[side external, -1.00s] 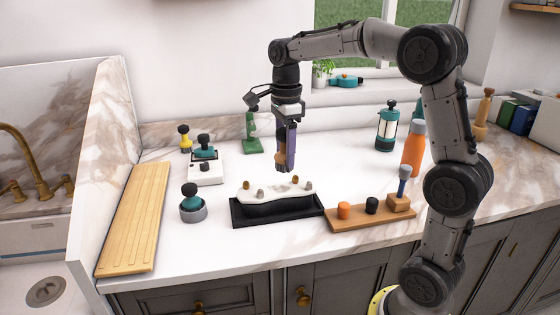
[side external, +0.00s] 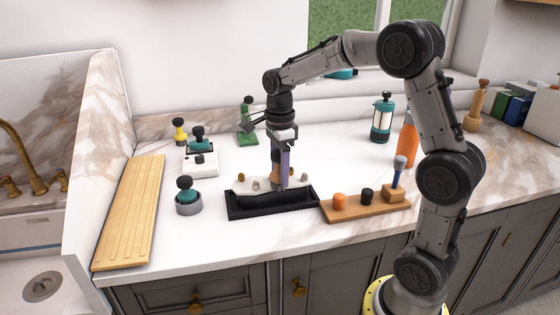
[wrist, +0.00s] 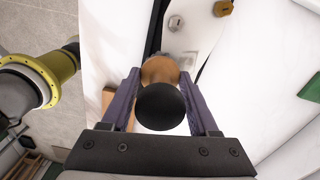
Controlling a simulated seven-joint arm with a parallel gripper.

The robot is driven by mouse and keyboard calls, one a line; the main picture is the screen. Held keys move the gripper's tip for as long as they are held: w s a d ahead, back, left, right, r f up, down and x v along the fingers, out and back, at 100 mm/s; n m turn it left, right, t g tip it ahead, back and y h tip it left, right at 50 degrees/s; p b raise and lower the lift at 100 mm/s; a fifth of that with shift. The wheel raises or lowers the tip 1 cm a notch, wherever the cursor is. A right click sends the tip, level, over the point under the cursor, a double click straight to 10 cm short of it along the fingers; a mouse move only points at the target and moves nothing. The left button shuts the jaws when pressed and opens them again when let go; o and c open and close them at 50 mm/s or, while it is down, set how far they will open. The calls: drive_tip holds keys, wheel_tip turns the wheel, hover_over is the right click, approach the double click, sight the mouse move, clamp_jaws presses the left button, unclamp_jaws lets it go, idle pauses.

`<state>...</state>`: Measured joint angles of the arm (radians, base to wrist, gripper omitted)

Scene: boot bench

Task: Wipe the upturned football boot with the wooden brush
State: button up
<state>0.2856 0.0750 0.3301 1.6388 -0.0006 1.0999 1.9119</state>
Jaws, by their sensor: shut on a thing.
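The upturned football boot (side external: 249,188) lies sole up in a black tray (side external: 270,208), its pale sole and several brown and grey studs facing upward. My gripper (side external: 280,180) points down over the boot's right half, its purple fingers close to the sole. It is shut on the wooden brush (side external: 275,160), which also shows between the fingers in the wrist view (wrist: 160,72) as a brown handle with a black round knob on top. The brush's lower end is hidden, so I cannot tell whether it touches the sole.
A wooden block (side external: 365,205) with orange, black and blue-handled pieces stands right of the tray. A white box (side external: 201,163) and green stand (side external: 247,135) are behind.

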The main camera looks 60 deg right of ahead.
sight(275, 151)
drive_tip(key=shift+w+d, duration=2.1)
drive_tip(key=shift+s+a, duration=2.25)
drive_tip(key=shift+w+a, duration=0.4)
drive_tip(key=shift+w, duration=0.25)
drive_tip(key=shift+w+d, duration=2.1)
drive_tip(key=shift+d, duration=0.1)
drive_tip(key=shift+s+a, duration=2.15)
drive_tip(key=shift+s+a+r, duration=0.1)
drive_tip(key=shift+r, duration=3.9)
